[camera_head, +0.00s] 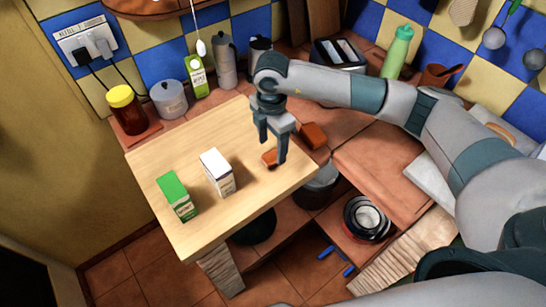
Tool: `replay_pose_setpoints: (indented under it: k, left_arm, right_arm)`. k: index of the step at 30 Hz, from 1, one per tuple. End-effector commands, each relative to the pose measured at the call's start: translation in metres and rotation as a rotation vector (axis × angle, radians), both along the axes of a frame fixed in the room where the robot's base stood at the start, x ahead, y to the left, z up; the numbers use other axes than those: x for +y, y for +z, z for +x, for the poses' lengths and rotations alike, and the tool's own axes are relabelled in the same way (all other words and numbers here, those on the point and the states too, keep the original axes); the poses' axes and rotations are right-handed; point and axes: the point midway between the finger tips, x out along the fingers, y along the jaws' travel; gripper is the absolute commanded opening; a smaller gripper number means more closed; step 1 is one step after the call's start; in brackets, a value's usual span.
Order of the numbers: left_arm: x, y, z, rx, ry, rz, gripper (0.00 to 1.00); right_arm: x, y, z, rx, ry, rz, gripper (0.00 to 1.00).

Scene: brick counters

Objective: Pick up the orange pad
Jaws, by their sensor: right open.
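A small orange pad (268,159) lies on the light wooden board near its right edge. My right gripper (273,151) points down over it with its two fingers apart. One finger stands in front of part of the pad and hides it. I cannot tell whether the fingers touch the pad. A second, larger orange-brown block (314,134) sits just right of the gripper. My left gripper is out of view.
A white carton (217,175) and a green carton (178,199) stand on the wooden board (222,218), left of the gripper.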

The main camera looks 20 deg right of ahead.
Motion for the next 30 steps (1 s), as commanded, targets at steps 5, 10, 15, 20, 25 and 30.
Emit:
replay_pose_setpoints:
  k: [5,10,15,20,25,30]
  left_arm:
    - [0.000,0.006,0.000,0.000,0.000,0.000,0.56]
    - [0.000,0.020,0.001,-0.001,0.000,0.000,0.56]
    - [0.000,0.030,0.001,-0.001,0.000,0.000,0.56]
    - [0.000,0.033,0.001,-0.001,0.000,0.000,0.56]
    - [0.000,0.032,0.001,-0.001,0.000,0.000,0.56]
    - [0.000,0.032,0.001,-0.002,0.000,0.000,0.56]
  right_arm:
    - [-0.001,-0.003,0.000,0.002,0.000,-0.001,0.59]
    - [-0.004,-0.017,0.004,0.003,-0.002,-0.001,0.59]
    - [-0.005,-0.038,0.006,0.003,-0.002,-0.001,0.59]
    - [-0.005,-0.051,0.006,0.001,0.000,-0.001,0.59]
    - [-0.005,-0.052,0.006,0.000,0.000,0.000,0.59]
    - [-0.005,-0.052,0.006,0.000,0.000,0.000,0.59]
